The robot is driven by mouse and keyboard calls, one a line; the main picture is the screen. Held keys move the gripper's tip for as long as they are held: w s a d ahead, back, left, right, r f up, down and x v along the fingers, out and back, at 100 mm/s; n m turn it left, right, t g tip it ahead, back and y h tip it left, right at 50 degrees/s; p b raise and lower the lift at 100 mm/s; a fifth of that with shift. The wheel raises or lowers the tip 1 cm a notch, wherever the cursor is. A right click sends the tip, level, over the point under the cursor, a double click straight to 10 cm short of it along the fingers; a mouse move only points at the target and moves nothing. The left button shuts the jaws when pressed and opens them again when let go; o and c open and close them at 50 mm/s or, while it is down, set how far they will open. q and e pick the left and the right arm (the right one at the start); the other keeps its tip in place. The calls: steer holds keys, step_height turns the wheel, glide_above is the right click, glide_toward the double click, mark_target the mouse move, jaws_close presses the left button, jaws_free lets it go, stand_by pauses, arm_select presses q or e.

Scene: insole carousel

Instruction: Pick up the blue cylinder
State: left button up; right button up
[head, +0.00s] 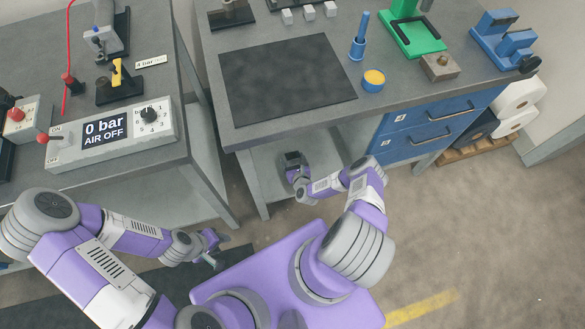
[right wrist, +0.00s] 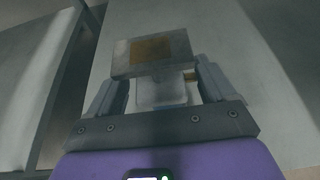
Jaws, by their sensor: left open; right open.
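A tall blue cylinder (head: 357,48) stands upright on the bench, to the right of the dark mat; a thinner blue shaft rises from its wider base. A short round blue tub (head: 373,83) with a yellow top is just in front of it. My right gripper (head: 292,162) is low at the bench's front edge, well away from both. In the right wrist view its open jaws (right wrist: 160,92) have a grey block with a tan patch (right wrist: 152,52) at their tips; whether they touch it is unclear. My left gripper (head: 213,248) is open, low between the benches.
The dark mat (head: 287,80) lies empty. A green tray (head: 412,35), a grey block (head: 439,66) and a blue fixture (head: 503,40) stand to the right of the cylinder. Small grey cubes (head: 309,12) sit at the back. A control box (head: 112,133) reads 0 bar, air off.

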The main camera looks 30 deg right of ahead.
steer(key=shift+w, duration=0.3)
jaws_close()
stand_by(0.3)
steer(key=shift+d, duration=0.1)
